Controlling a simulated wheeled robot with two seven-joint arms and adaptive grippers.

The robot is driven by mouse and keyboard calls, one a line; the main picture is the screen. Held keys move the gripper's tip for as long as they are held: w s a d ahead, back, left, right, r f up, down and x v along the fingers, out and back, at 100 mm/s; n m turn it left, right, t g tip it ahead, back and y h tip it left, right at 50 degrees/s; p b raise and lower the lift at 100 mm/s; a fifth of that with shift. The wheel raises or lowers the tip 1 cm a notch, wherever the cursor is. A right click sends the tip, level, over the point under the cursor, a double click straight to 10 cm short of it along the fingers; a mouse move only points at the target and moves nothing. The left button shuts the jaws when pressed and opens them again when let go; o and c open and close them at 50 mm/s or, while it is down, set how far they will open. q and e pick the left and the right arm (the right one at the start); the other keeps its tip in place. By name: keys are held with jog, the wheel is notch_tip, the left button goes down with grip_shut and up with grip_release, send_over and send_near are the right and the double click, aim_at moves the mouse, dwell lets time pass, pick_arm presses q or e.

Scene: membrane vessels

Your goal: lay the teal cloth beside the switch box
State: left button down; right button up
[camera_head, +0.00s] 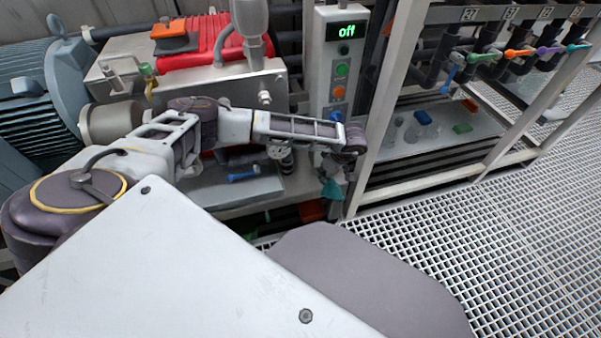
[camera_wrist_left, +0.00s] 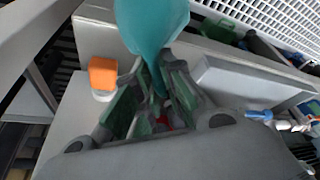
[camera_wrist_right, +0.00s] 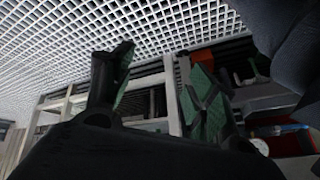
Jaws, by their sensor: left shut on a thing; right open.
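The teal cloth (camera_head: 332,190) hangs from my left gripper (camera_head: 331,168), in front of the lower end of the switch box (camera_head: 341,70). In the left wrist view the cloth (camera_wrist_left: 152,25) is pinched between the fingertips (camera_wrist_left: 158,82) and spreads out beyond them. The switch box is an upright pale box with a green "off" display and green, orange and blue buttons. My left forearm crosses in front of its lower part. My right gripper (camera_wrist_right: 160,68) is open with nothing between its fingers. It is not seen in the head view.
A grey bench (camera_head: 225,187) with a blue-handled tool (camera_head: 243,175) lies left of the cloth. A red ribbed case (camera_head: 207,38) stands behind. A shelf (camera_head: 400,142) with small glassware and colored blocks is on the right. The grating floor (camera_head: 500,235) is clear.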

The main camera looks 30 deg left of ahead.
pick_arm(q)
jog(key=w+a+f+b, duration=0.1)
jog(key=a+f+b, duration=0.2)
jog(key=a, duration=0.7)
jog(key=shift+f+b, duration=0.3)
jog(key=shift+b, duration=0.1)
pick_arm(e)
notch_tip(320, 180, down, 7)
jog(key=a+t, duration=0.1)
jog(key=shift+m+y, duration=0.3)
jog(key=shift+y, duration=0.1)
jog(key=shift+r, duration=0.15)
pick_arm(q)
jog(key=c, duration=1.4)
grip_release()
jog(key=shift+c, duration=0.2)
jog(key=o, duration=0.7)
jog(key=v, duration=1.2)
pick_arm(e)
jog(key=shift+w+a, duration=0.1)
